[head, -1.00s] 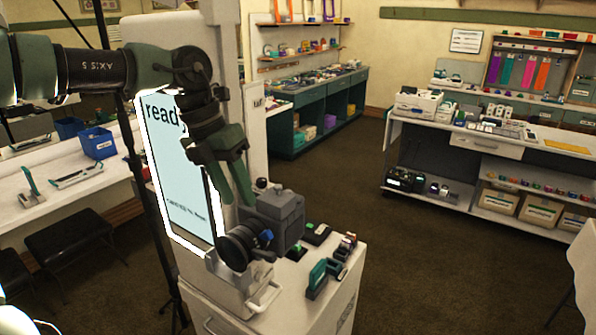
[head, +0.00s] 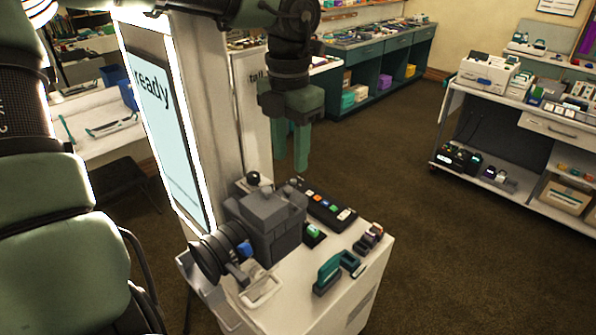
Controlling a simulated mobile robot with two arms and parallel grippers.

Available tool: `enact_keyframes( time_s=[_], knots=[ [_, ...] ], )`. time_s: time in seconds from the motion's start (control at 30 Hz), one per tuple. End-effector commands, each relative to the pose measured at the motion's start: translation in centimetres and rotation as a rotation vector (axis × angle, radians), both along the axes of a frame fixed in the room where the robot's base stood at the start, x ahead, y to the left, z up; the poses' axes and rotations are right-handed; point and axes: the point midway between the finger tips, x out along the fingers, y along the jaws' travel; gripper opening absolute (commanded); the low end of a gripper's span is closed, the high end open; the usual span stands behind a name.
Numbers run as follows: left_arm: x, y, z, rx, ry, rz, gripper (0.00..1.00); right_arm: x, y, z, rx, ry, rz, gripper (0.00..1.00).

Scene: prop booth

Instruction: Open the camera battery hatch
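The dark grey camera (head: 268,222) sits on the white stand (head: 300,298) with its round black lens (head: 208,262) toward the lower left. A small blue part (head: 245,249) shows beside the lens. I cannot make out the battery hatch or tell whether it is open. My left gripper (head: 291,165) hangs above and behind the camera in the picture, fingers pointing down. Its two green fingers stand apart with nothing between them, and it does not appear to touch the camera. My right gripper is not in view.
A lit screen (head: 170,140) reading "ready" stands left of the camera. Right of it on the stand lie a black strip with coloured buttons (head: 328,207), a green-topped block (head: 314,234) and a teal-handled item (head: 335,272). A shelved cart (head: 490,135) stands at far right.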

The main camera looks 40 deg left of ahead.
Motion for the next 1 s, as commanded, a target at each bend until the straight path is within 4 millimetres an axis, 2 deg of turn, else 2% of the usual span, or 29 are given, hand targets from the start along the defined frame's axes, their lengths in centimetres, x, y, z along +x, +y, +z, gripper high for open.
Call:
enact_keyframes(
  time_s=[0.3,0.4,0.73,0.77,0.8,0.9,1.0],
  knots=[
    [-0.1,0.0,-4.8,-0.001,0.005,0.000,0.39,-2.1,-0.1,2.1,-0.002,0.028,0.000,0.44],
    [-0.1,0.0,-5.8,-0.001,0.003,0.000,0.39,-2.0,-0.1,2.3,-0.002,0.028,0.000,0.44],
    [-0.1,0.0,-6.5,-0.001,0.000,0.000,0.39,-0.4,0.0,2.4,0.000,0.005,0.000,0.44],
    [-0.1,0.0,-6.5,-0.001,0.000,0.000,0.36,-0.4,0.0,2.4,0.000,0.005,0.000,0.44],
    [-0.1,0.0,-6.5,-0.001,0.000,0.000,0.25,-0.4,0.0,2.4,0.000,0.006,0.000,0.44],
    [-0.1,0.0,-6.5,-0.001,0.000,0.000,0.00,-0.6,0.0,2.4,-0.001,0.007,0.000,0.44],
    [-0.1,0.0,-6.5,-0.001,0.000,0.000,0.00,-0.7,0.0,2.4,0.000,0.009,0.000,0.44]
  ],
)
